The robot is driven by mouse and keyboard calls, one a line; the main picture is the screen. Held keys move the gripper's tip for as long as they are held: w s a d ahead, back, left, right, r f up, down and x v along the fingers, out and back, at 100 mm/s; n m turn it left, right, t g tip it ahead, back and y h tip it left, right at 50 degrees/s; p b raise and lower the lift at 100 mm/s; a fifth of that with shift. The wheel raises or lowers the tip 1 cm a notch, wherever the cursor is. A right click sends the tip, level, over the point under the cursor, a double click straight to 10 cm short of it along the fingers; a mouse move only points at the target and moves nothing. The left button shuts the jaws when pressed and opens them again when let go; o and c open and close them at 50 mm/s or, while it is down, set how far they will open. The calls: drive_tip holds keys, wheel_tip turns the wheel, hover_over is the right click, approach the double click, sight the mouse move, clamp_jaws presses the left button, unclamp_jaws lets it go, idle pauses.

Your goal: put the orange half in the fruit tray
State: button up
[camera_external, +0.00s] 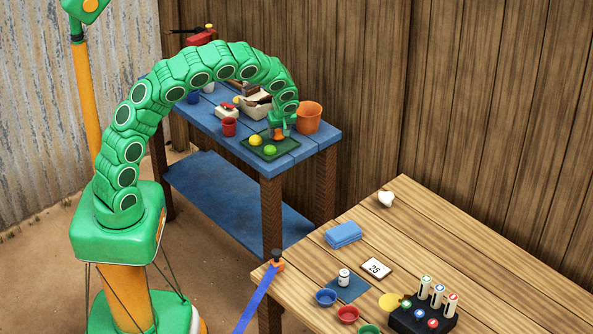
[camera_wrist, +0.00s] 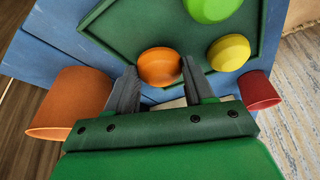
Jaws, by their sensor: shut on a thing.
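The orange half (camera_external: 278,137) is between the fingers of my gripper (camera_external: 279,129), which is shut on it. In the wrist view the orange half (camera_wrist: 159,66) shows between the two grey fingertips (camera_wrist: 160,76). It is over the far part of the green fruit tray (camera_external: 269,154); I cannot tell whether it touches the tray floor. The tray (camera_wrist: 120,32) also shows in the wrist view. A yellow fruit (camera_external: 255,140) and a green fruit (camera_external: 270,150) lie in the tray, apart from the orange half.
The tray is on a blue table (camera_external: 303,150). An orange pot (camera_external: 308,118) stands close right of my gripper. A red cup (camera_external: 229,127) and a cream crate (camera_external: 256,107) are nearby. A wooden table (camera_external: 440,240) with cups and blocks stands in front.

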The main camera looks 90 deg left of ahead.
drive_tip(key=shift+f, duration=0.45)
drive_tip(key=o, duration=1)
drive_tip(key=shift+f, duration=0.1)
